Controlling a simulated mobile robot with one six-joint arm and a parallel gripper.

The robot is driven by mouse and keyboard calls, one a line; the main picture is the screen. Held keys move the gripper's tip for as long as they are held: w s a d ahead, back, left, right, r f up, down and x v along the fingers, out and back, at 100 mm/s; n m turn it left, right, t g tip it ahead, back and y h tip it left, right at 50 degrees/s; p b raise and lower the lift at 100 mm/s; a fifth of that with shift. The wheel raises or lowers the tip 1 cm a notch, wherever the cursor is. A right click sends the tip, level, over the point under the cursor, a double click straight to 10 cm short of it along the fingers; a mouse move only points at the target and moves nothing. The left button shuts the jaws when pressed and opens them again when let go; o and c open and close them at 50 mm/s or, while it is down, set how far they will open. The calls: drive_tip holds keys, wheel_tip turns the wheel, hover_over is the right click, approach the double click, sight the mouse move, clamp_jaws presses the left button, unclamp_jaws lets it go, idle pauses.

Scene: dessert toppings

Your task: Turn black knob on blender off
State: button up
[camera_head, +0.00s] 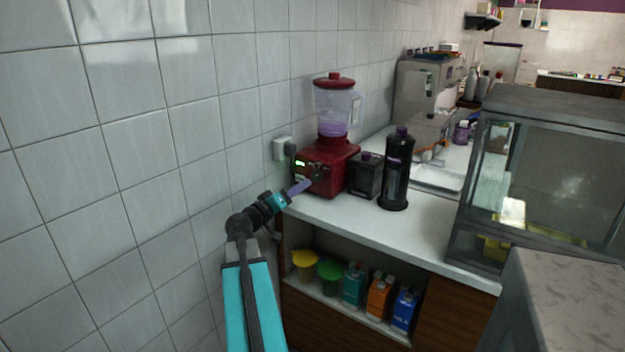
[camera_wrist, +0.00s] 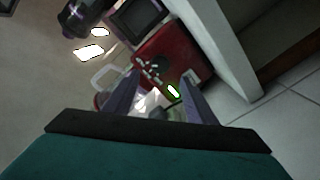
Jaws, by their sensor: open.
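The red blender (camera_head: 338,150) stands on the white counter against the tiled wall, with a clear jar and red lid. Its front has a lit green display (camera_head: 300,163) and a dark knob (camera_head: 317,173) to the right of it. In the wrist view, the red blender base (camera_wrist: 198,42) lies ahead, tilted, with the dark knob (camera_wrist: 158,64) and white marks beside it. My gripper (camera_head: 302,186) is just in front of the blender's lower front. In the wrist view, my gripper (camera_wrist: 158,86) is open and empty, its fingers apart. Whether it touches the blender cannot be told.
A dark square container (camera_head: 366,176) and a tall black bottle (camera_head: 397,170) stand right of the blender. A wall outlet (camera_head: 283,148) is to its left. A glass display case (camera_head: 550,170) stands at right. Cartons (camera_head: 378,297) and cups (camera_head: 330,275) fill the shelf below.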

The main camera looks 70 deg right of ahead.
sight(315, 177)
drive_tip(key=shift+p+x, duration=0.65)
drive_tip(key=shift+x, duration=4)
drive_tip(key=c, duration=1)
drive_tip(key=shift+c, duration=0.2)
